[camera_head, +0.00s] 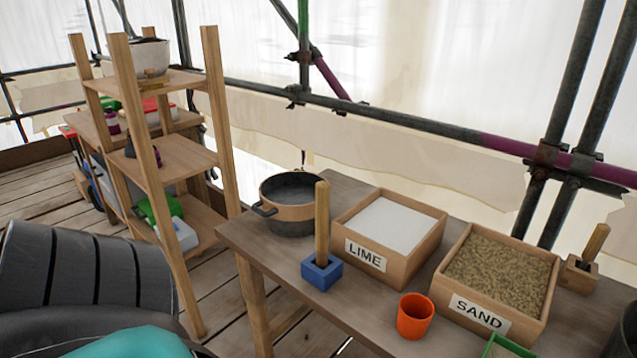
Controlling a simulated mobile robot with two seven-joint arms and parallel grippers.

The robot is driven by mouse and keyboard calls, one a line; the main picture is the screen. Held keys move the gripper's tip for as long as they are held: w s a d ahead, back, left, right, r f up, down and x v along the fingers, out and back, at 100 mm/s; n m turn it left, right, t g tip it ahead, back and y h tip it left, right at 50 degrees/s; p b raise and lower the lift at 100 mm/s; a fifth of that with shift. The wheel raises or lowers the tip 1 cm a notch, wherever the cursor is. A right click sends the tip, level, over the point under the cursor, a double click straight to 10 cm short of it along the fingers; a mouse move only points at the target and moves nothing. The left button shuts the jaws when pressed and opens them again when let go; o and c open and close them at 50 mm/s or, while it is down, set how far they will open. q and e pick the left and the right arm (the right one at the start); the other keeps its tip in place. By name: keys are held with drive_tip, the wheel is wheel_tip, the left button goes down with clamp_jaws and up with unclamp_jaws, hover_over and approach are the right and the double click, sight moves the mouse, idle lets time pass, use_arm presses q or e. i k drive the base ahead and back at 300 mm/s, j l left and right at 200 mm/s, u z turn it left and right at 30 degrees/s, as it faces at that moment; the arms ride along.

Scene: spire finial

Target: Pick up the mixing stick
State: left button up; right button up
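A pale wooden stick (322,222) stands upright in a small blue block holder (321,272) on the wooden table, in front of the dark pot. A second wooden handle (597,241) leans slightly from a small wooden block holder (578,274) at the table's right side. Neither is labelled, so I cannot tell for certain which is the mixing stick; the one in the blue holder shows as a plain stick. The lower ends of both are hidden in their holders.
The table (275,247) also bears a dark pot (288,212), a LIME box (366,255), a SAND box (480,313), an orange cup (415,316) and part of a green container (508,347). A wooden shelf (172,158) stands left. Scaffold poles (400,119) run behind.

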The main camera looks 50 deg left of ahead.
sight(321, 188)
drive_tip(key=u, duration=1.65)
